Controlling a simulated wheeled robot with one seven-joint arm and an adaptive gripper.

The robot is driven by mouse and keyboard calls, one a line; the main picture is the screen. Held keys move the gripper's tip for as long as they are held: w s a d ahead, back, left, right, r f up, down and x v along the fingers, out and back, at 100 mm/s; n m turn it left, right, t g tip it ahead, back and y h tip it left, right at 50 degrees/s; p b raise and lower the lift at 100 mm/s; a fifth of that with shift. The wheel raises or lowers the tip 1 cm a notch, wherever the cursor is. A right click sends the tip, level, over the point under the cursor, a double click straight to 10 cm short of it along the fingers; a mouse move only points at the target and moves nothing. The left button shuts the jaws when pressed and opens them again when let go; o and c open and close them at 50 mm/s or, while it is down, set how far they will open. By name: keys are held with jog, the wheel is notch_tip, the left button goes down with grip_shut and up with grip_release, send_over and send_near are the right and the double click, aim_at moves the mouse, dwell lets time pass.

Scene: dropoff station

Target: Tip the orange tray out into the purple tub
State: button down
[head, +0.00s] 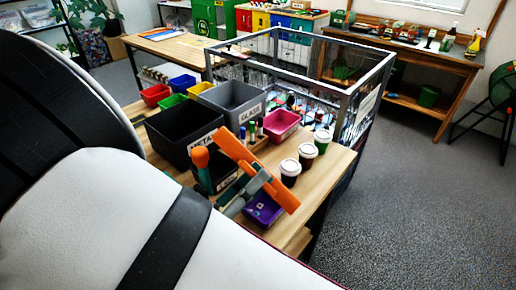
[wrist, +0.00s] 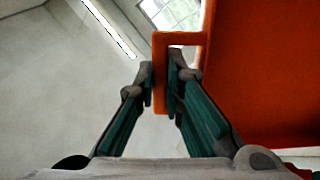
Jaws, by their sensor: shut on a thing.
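My gripper (wrist: 161,82) is shut on the handle loop of the orange tray (wrist: 262,70) in the wrist view. The tray's body fills the right side there. In the head view the orange tray (head: 236,152) is held steeply tilted, seen nearly edge-on, sloping down to the right. My gripper (head: 258,184) crosses it near its middle. The purple tub (head: 263,210) sits on the bench below, under the tray's lower part, partly covered by tray and gripper. The tray's contents cannot be seen in either view.
A black bin (head: 170,137), a grey bin labelled GLASS (head: 234,100) and a pink tub (head: 281,124) stand behind. White-lidded cups (head: 290,172) stand close right of the tray. An orange-topped object (head: 200,157) stands close left. A metal-framed cage (head: 300,62) is beyond.

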notch_tip(320, 180, up, 8)
jog(key=p, duration=0.4)
jog(key=shift+s+r, duration=0.1)
jog(key=shift+r, duration=0.15)
